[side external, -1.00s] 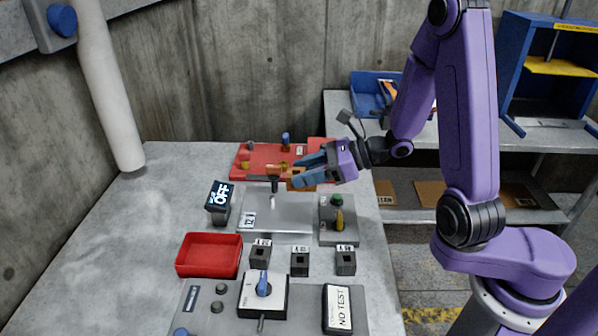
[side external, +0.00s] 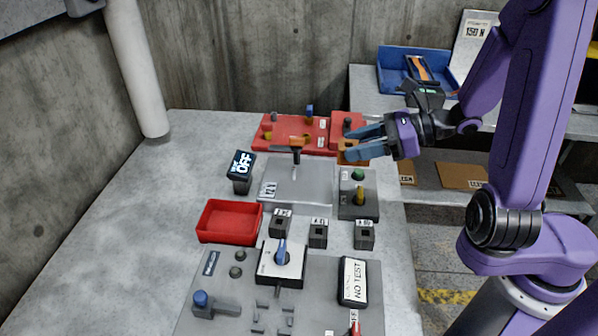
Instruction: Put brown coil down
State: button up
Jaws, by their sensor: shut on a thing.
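My gripper (side external: 350,146), with blue-grey fingers, is above the back right part of the bench. It is shut on a small orange-brown piece, the brown coil (side external: 348,157), which shows just below the fingertips and is partly hidden by them. The coil is in front of a red block (side external: 348,124) and behind a grey box with a green button and a yellow knob (side external: 358,192). I cannot tell whether the coil touches a surface.
A clear plate marked 12V (side external: 298,185) with a dark upright post (side external: 296,155) is left of the gripper. A red plate with pegs (side external: 292,130) lies behind it. A red tray (side external: 229,221) and a black OFF display (side external: 242,165) stand left. The bench's left side is clear.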

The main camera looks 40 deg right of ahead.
jog(key=s+a+f+n+g+y, duration=0.35)
jog(key=s+a+n+g, duration=0.65)
jog(key=n+g, duration=0.35)
jog(key=s+d+f+n+g+h, duration=0.35)
jog(key=s+n+g+h, duration=0.25)
jog(key=n+g+h, duration=0.55)
jog(key=n+t+h, duration=1.1)
jog(key=n+t, duration=1.4)
jog(key=n, duration=0.4)
send_over(236, 207)
jog(key=s+a, duration=0.3)
jog(key=s, duration=0.2)
jog(key=f, duration=0.5)
jog(key=shift+w+a+f, duration=0.15)
jog(key=shift+a+f, duration=0.05)
jog(key=shift+w+a+f, duration=0.25)
jog(key=shift+w+f, duration=0.15)
jog(key=shift+f, duration=1.7)
